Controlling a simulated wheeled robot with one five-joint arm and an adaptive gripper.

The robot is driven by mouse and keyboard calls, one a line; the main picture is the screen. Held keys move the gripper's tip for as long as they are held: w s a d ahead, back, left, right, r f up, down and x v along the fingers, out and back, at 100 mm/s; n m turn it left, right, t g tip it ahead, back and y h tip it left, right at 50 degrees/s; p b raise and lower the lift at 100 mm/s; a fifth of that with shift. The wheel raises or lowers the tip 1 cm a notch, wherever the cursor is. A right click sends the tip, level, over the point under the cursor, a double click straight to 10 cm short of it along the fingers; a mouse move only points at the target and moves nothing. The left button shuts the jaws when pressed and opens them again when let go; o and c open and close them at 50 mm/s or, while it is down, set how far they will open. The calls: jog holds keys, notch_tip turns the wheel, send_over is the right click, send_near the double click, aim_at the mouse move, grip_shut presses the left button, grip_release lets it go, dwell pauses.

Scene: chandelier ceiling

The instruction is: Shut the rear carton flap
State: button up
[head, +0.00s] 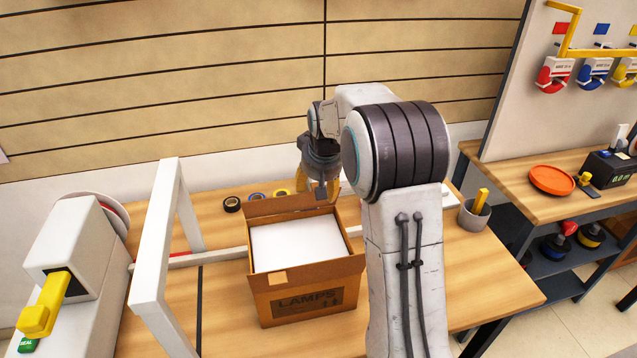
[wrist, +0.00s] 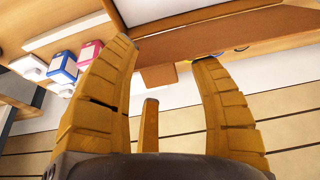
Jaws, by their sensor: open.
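The brown carton (head: 305,299), labelled LAMPS, stands on the wooden bench with a white surface (head: 295,245) inside it. Its rear flap (head: 275,209) stands raised along the back edge. My gripper (head: 318,190) is at the flap's right end, with its yellow fingers pointing down. In the wrist view, the open fingers (wrist: 160,55) are spread, and the flap (wrist: 225,32) shows as a brown band beyond their tips. A small brown tab (wrist: 158,77) shows between the fingers. I cannot tell whether a finger touches the flap.
Several tape rolls (head: 232,204) lie behind the carton. A white frame (head: 158,240) stands to its left, beside a white machine with a yellow handle (head: 42,305). A grey cup (head: 474,215) stands at right. Bare bench (head: 455,290) lies at front right.

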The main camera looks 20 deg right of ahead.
grip_shut()
dwell(0.7)
